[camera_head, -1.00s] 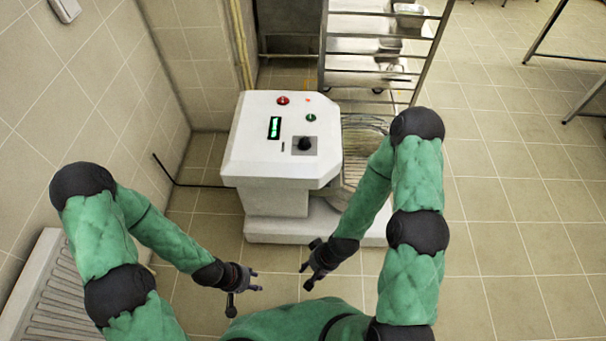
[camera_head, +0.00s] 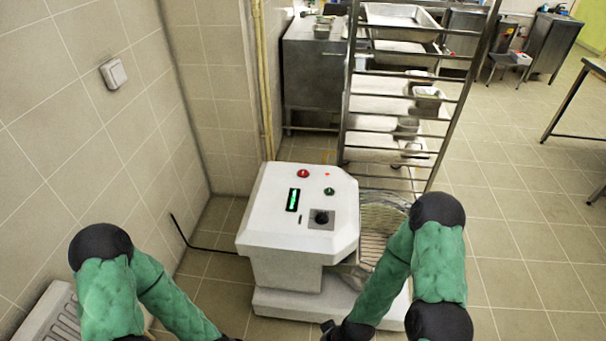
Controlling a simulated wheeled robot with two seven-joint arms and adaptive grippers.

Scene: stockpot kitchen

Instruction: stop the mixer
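The mixer (camera_head: 290,245) is a white machine standing on the floor in the middle of the head view. Its sloped top panel holds a red button (camera_head: 303,173), a green button (camera_head: 329,191), a lit green display (camera_head: 293,200) and a black knob (camera_head: 321,217). A small red light shows beside the red button. A wire guard (camera_head: 384,212) is at its right side, partly behind my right arm. My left arm is at lower left and my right arm is at lower right, in front of the mixer.
A tall metal rack (camera_head: 400,125) with trays stands behind the mixer. A wall switch (camera_head: 114,73) is on the tiled left wall, and a radiator (camera_head: 50,315) is at lower left. A black cable (camera_head: 185,237) runs to the mixer.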

